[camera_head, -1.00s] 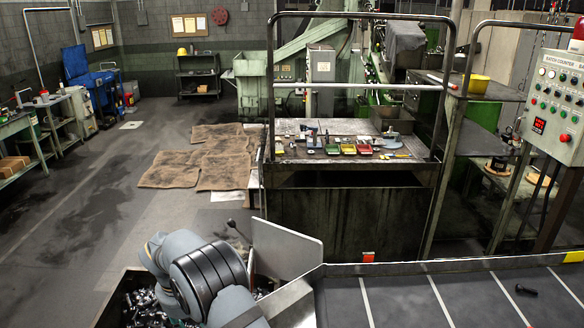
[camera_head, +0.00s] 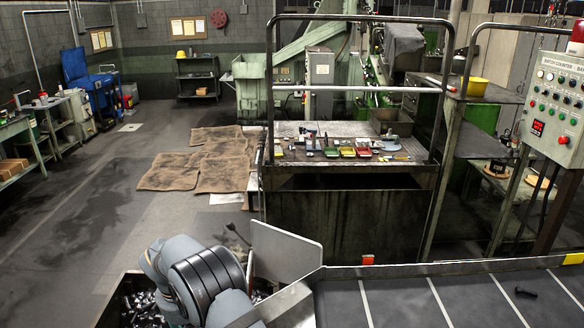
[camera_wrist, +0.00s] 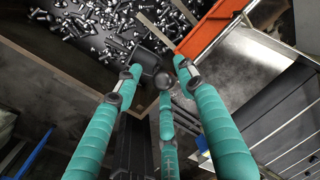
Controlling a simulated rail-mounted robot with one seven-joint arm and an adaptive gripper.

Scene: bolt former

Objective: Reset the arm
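My gripper (camera_wrist: 158,72) shows in the wrist view, with three teal fingers and dark tips. The fingertips stand apart, and I see nothing clearly held between them. A dark block-like shape (camera_wrist: 148,62) lies by the tips; I cannot tell what it is or whether they touch it. Beyond the fingers is a bin of loose bolts (camera_wrist: 95,40). In the head view my bent grey arm covers part of this bin (camera_head: 110,312) at the bottom left, and the gripper is hidden.
A metal chute plate (camera_head: 285,253) stands just right of my arm. A workbench with small trays (camera_head: 290,152) stands behind. A control box (camera_head: 556,105) is at the right. The left floor is mostly clear.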

